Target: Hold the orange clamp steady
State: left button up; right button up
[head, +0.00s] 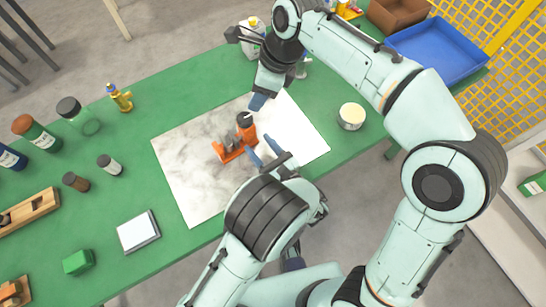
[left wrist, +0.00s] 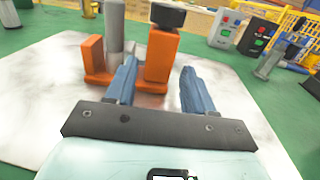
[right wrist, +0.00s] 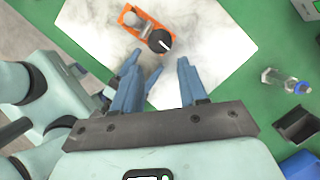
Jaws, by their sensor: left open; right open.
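The orange clamp (head: 233,152) lies on a white marbled sheet (head: 190,181) on the green table, with a grey cylinder in it and a black knob at one end. In the left wrist view the clamp (left wrist: 158,58) stands just beyond the fingertips. My left gripper (head: 262,152) is open beside the clamp's near right side, its fingers (left wrist: 158,80) pointing at the knob end; contact cannot be told. My right gripper (head: 259,101) is open and empty above the sheet, behind the clamp. The right wrist view shows the clamp (right wrist: 132,20) beyond the right fingers.
A round tin (head: 351,116) stands at the right of the table and a blue tray (head: 437,50) at the back right. Bottles (head: 34,132), a white pad (head: 138,232) and a green block (head: 78,262) lie to the left. The sheet's left part is clear.

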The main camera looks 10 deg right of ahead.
aim_at(251, 135)
pick_arm(q)
jog(key=shift+x, duration=2.3)
